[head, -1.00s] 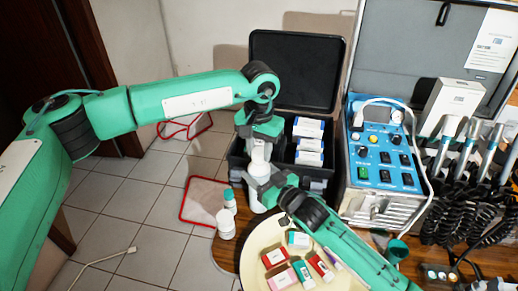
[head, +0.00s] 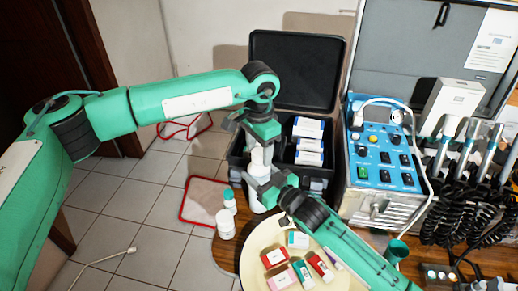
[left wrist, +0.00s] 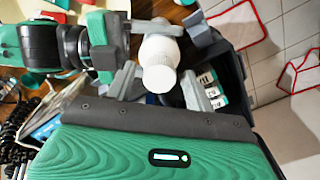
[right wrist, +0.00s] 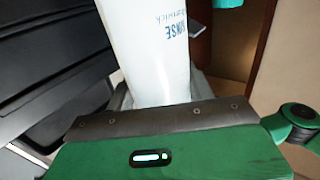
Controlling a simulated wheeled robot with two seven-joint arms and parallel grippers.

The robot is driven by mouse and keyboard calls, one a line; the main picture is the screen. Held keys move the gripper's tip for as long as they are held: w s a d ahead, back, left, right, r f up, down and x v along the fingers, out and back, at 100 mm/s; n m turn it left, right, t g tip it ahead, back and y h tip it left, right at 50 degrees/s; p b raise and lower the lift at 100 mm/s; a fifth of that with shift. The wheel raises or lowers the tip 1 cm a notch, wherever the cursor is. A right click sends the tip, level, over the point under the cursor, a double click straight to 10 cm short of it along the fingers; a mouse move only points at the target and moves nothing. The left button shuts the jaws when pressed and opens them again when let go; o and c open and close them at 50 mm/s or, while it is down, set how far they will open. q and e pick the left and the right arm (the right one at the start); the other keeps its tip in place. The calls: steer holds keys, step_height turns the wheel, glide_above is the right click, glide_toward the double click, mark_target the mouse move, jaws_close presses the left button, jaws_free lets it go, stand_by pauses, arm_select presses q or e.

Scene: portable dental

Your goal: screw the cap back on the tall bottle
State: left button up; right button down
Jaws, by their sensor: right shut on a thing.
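The tall white bottle (head: 256,197) stands upright at the table's left edge, its printed side close in the right wrist view (right wrist: 150,45). The white cap (head: 257,155) sits at the top of the bottle, seen from above in the left wrist view (left wrist: 160,77). I cannot tell how tightly it is seated. My left gripper (head: 254,141) is just above, its fingers apart on either side of the cap, with gaps showing in the left wrist view (left wrist: 160,88).
A round cream tray (head: 255,241) holds small boxes. Behind is an open black case (head: 296,70) with white boxes. A blue control unit (head: 384,160) stands to the right.

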arm_select(q)
steer(key=shift+r, duration=0.1)
steer(key=shift+r, duration=2.15)
steer(key=shift+c, duration=0.3)
